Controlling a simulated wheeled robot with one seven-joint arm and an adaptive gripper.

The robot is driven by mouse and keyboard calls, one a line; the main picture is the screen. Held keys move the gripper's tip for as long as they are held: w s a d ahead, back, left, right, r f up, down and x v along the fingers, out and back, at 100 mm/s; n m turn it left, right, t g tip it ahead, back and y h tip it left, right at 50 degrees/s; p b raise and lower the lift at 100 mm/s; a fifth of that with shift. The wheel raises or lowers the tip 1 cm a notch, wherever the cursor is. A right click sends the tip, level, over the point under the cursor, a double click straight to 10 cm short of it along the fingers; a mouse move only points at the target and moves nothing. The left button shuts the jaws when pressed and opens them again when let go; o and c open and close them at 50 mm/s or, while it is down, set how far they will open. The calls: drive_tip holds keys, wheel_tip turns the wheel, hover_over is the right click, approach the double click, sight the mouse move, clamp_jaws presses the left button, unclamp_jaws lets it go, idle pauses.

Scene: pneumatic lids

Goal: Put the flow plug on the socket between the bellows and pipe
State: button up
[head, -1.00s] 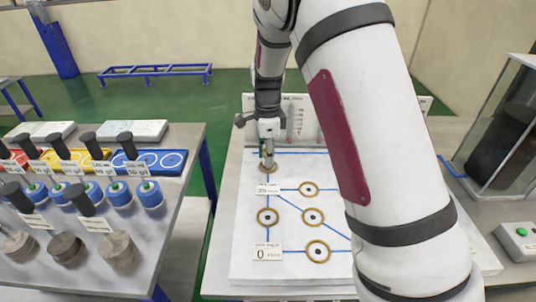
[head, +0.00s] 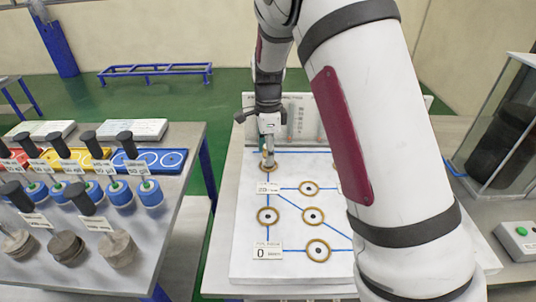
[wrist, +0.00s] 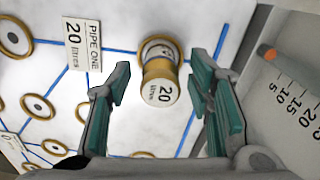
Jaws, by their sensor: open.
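A short cylinder plug with gold bands and a white end marked 20 litres (wrist: 160,85) stands on the white board (wrist: 130,20) in the wrist view. My gripper (wrist: 161,72) is open, one green-padded finger on each side of the plug, with gaps visible. In the head view my gripper (head: 268,160) is low over the socket at the board's upper left, largely hiding the plug. A label reading PIPE ONE, 20 litres (wrist: 82,45) lies beside it. Bare ring sockets show lower on the board, one at the centre (head: 313,216). I see no readable bellows label.
A bench at left (head: 180,215) holds several blue-and-white cylinders (head: 120,194), black-handled pieces and coloured trays (head: 150,161). A glass case (head: 495,125) and a box with a green button (head: 518,238) stand at right. A scale panel (head: 300,115) rises behind the board.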

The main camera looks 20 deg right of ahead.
wheel_tip(320, 180, up, 10)
drive_tip(key=shift+f, duration=0.25)
drive_tip(key=shift+r, duration=0.6)
drive_tip(key=shift+s+r, duration=0.15)
drive_tip(key=shift+r, duration=0.05)
drive_tip(key=s+r+n+t+y, duration=0.1)
drive_tip(key=s+r+n, duration=0.4)
drive_tip(key=s, duration=0.3)
drive_tip(key=s+r+n+t, duration=0.1)
drive_tip(key=s+r+n, duration=0.4)
drive_tip(key=s, duration=0.3)
drive_tip(key=s+f+n+t+h, duration=0.1)
drive_tip(key=s+f+n+t, duration=0.1)
drive_tip(key=s+n, duration=0.7)
drive_tip(key=s, duration=0.7)
drive_tip(key=shift+d+f+n, duration=0.15)
drive_tip(key=shift+d+n, duration=0.1)
drive_tip(key=shift+n, duration=0.15)
drive_tip(key=shift+w, duration=0.1)
